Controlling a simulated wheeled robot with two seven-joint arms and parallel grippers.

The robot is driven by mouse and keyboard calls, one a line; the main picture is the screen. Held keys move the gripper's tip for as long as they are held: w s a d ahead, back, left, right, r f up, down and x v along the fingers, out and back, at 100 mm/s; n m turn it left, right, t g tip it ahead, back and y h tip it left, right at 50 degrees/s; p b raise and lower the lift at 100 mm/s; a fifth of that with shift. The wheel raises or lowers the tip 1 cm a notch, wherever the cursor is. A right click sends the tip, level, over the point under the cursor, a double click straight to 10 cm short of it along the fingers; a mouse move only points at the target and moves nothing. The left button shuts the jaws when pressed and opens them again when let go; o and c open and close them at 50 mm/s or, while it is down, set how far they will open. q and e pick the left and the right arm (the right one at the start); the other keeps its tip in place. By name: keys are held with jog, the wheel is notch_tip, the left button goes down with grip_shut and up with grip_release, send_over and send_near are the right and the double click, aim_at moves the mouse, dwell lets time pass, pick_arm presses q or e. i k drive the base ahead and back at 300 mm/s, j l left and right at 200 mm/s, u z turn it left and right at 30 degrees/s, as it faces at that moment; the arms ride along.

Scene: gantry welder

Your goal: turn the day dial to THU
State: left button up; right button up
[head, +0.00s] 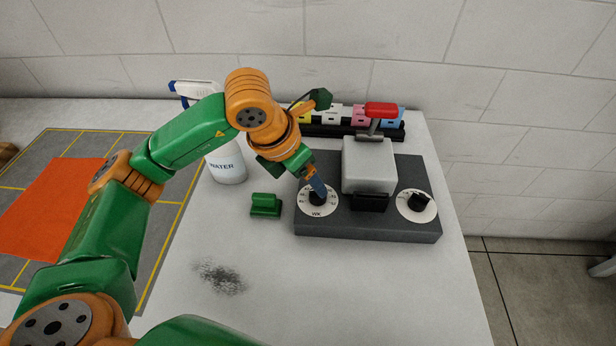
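A dark grey machine (400,229) stands on the white table, with two round dials on its top. The left dial (310,210) has a white face, a black knob and small marks I cannot read. The right dial (430,212) has a white face and a black knob turned at an angle. I cannot tell from the lettering which one is the day dial. My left gripper (317,190) reaches down onto the left dial's knob and partly hides it. I cannot make out whether its fingers are closed on the knob. My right gripper is not in view.
A light grey block (369,165) with a red-topped lever (381,109) rises mid-machine. A green stamp-like piece (265,206) sits left of it. Behind are a WATER bottle (227,170) and a rack of coloured items (330,118). An orange sheet (45,210) lies left.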

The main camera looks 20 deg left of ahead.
aim_at(418, 202)
jog(key=k, duration=1.5)
